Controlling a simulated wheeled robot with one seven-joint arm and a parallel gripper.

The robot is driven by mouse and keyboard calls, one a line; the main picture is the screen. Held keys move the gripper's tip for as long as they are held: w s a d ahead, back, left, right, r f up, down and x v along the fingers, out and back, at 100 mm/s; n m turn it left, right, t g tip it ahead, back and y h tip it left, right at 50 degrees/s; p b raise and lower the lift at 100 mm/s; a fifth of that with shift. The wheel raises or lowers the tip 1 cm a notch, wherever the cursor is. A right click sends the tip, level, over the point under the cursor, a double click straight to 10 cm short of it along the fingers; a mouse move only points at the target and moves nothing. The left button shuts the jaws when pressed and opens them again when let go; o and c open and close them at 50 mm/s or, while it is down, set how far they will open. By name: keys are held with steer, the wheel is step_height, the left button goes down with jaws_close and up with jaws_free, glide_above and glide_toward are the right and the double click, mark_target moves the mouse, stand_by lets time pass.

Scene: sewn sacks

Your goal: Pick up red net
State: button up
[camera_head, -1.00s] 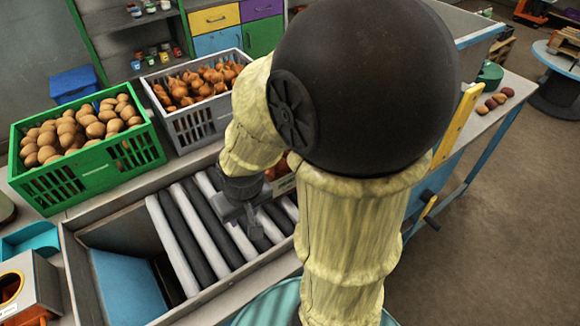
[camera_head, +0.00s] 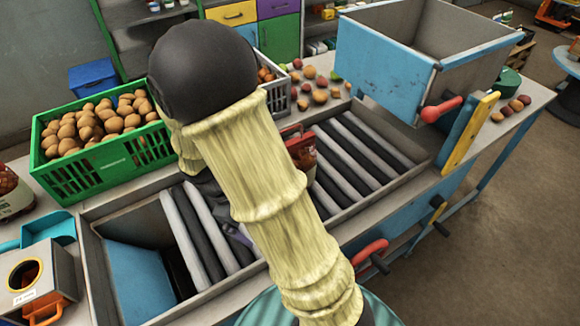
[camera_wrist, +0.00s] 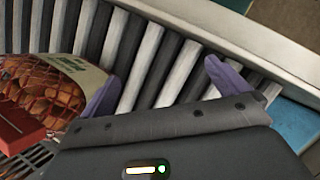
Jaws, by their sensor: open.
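The red net (camera_wrist: 50,85), a mesh sack of orange-red produce with a pale printed label, lies on the rollers at the left of the wrist view, cut off by the frame edge. In the head view a red sack (camera_head: 302,152), seemingly the same one, shows partly behind my arm. My gripper (camera_wrist: 163,86) is open over the rollers, its two purple fingertips apart with only rollers between them. The net is to the left of the left fingertip, very near it; I cannot tell whether they touch. In the head view my arm hides most of the gripper.
The roller conveyor (camera_head: 365,158) has raised metal side rims. A green crate of potatoes (camera_head: 115,165) stands behind it, with a grey crate (camera_head: 276,95) mostly hidden. A blue hopper (camera_head: 385,65) is at back right. Another net sack (camera_head: 14,196) sits at the left edge.

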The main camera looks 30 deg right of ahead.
steer(key=w+a+n+t+h+p, duration=0.2)
steer(key=w+a+n+t+h, duration=0.1)
steer(key=w+n+h, duration=0.7)
steer(key=n+h, duration=0.1)
steer(key=h, duration=0.2)
steer(key=shift+w+a+r+t, duration=0.15)
steer(key=shift+a+r+t, duration=0.15)
steer(key=shift+a+r, duration=0.1)
steer(key=d+p, duration=0.4)
steer(key=d, duration=0.8)
steer(key=shift+w+d+p, duration=0.15)
steer(key=shift+p, duration=0.15)
